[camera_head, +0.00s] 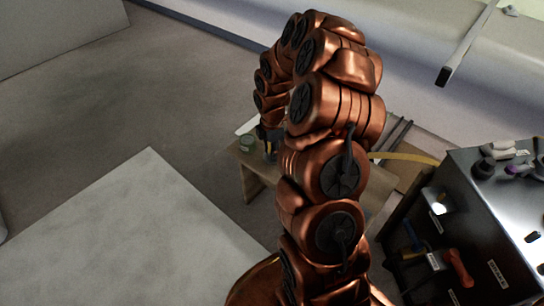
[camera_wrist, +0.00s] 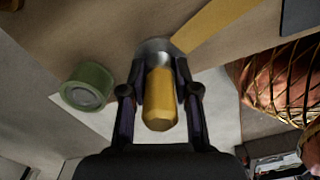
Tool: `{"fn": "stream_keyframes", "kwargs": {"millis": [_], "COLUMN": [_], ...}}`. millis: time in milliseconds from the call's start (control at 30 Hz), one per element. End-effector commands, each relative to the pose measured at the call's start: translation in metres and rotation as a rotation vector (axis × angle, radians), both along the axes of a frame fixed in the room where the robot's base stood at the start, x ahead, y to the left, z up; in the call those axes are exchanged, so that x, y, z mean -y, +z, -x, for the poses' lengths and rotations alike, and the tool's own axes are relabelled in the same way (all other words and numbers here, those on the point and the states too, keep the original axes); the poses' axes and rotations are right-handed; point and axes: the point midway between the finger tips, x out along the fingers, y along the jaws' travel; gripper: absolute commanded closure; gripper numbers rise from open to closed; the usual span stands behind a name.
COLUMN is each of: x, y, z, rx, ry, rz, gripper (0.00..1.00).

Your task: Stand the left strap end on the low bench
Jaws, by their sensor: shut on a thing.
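My gripper (camera_wrist: 158,78) is shut on a yellow, blunt-ended piece, which I take to be the left strap end (camera_wrist: 159,100). A round grey part shows at its far end, and a flat yellow strap (camera_wrist: 214,24) runs from there to the upper right. The low bench (camera_wrist: 110,28) is the brown surface behind it; I cannot tell whether the piece touches it. In the head view the wooden bench (camera_head: 246,164) is partly behind my arm. My gripper (camera_head: 268,135) is mostly hidden there, and the strap (camera_head: 408,157) shows right of my arm.
A green roll (camera_wrist: 88,86) lies on the bench left of my gripper; it also shows in the head view (camera_head: 245,145). A dark cabinet (camera_head: 480,215) with tools and knobs stands at the right. A pale flat panel (camera_head: 140,235) covers the lower left floor. Grey floor beyond it is clear.

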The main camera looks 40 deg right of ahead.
Motion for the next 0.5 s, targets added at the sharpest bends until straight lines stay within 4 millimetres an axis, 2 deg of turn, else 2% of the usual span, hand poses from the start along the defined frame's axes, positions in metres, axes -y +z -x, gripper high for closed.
{"fn": "stream_keyframes", "kwargs": {"millis": [100, 200, 500], "x": [0.0, 0.0, 0.0], "y": [-0.02, -0.028, -0.028], "z": [0.001, 0.0, 0.0], "rx": [-0.003, -0.001, 0.0], "ry": [0.001, 0.001, 0.0], "rz": [0.0, 0.0, 0.0], "gripper": [1.0, 1.0, 1.0]}}
